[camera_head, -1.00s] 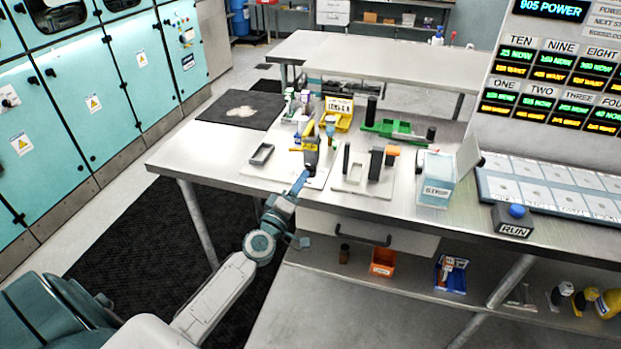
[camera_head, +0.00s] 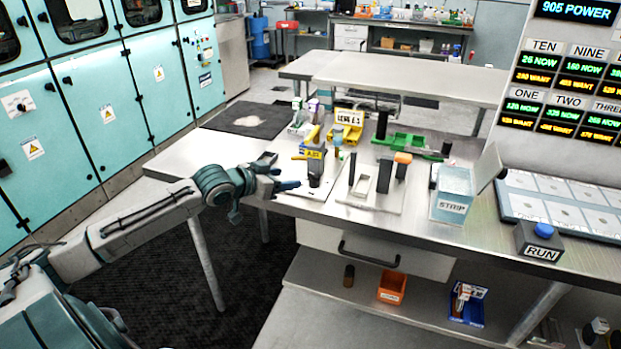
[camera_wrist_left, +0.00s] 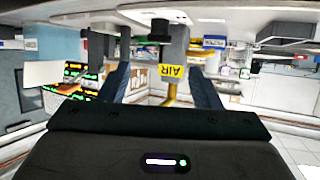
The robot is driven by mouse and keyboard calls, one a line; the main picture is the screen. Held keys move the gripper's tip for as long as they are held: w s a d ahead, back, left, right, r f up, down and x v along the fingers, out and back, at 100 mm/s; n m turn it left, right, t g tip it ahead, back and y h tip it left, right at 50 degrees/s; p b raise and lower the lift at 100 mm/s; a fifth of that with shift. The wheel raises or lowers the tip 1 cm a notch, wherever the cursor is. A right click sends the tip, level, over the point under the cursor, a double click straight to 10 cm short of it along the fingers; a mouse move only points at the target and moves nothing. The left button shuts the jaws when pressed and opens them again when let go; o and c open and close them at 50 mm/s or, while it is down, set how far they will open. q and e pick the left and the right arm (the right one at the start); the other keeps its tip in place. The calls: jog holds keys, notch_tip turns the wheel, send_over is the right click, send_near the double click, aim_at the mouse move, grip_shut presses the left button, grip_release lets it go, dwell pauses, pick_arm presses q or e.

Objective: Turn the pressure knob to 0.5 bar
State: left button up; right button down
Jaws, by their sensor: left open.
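A dark upright unit with a yellow AIR label (camera_head: 315,154) stands on a pale plate (camera_head: 290,190) near the table's front left. The AIR label (camera_wrist_left: 171,71) also shows upside down in the left wrist view, between my fingers and beyond them. I cannot make out the pressure knob's dial or its setting. My left gripper (camera_head: 288,186) is open and level, just left of the unit, pointing right towards it. Its two fingers (camera_wrist_left: 160,88) show in the left wrist view with nothing held between them. My right gripper is not in view.
Black posts on a second plate (camera_head: 365,203), a green fixture (camera_head: 405,142) and a STRIP box (camera_head: 453,195) stand to the right. A RUN button (camera_head: 541,231) is further right. A dark mat (camera_head: 225,121) is at the back left.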

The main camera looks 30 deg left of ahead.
aim_at(314, 176)
pick_arm(q)
jog(key=p+x, duration=0.1)
jog(key=x, duration=0.8)
jog(key=shift+w+d, duration=0.15)
jog(key=shift+w+d+f, duration=0.1)
jog(key=shift+w+f, duration=0.1)
jog(key=shift+w, duration=0.3)
jog(key=shift+c, duration=0.5)
